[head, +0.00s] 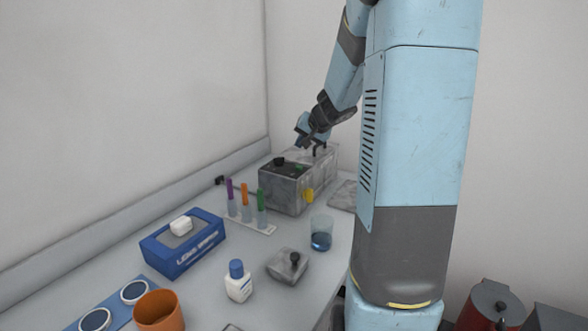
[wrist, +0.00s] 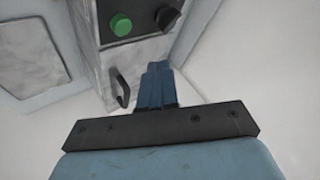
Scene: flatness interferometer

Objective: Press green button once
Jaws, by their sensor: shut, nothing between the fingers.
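The green button (wrist: 121,24) is a round knob on the dark panel of a grey metal box, near the top of the wrist view. It shows small in the head view (head: 300,167), on top of the grey box (head: 284,190). A black knob (wrist: 167,18) sits beside it. My gripper (wrist: 158,66) has its blue fingers together with nothing between them. In the wrist view the fingertips lie below the button and to its right, apart from it. In the head view my gripper (head: 303,141) is above the box, partly hidden by its dark wrist.
A black handle (wrist: 121,88) sticks out from the box near my fingers. Test tubes in a rack (head: 250,225), a beaker (head: 321,233), a blue lens wipes box (head: 183,246), a white bottle (head: 238,282) and an orange cup (head: 158,311) stand on the bench. A wall runs behind.

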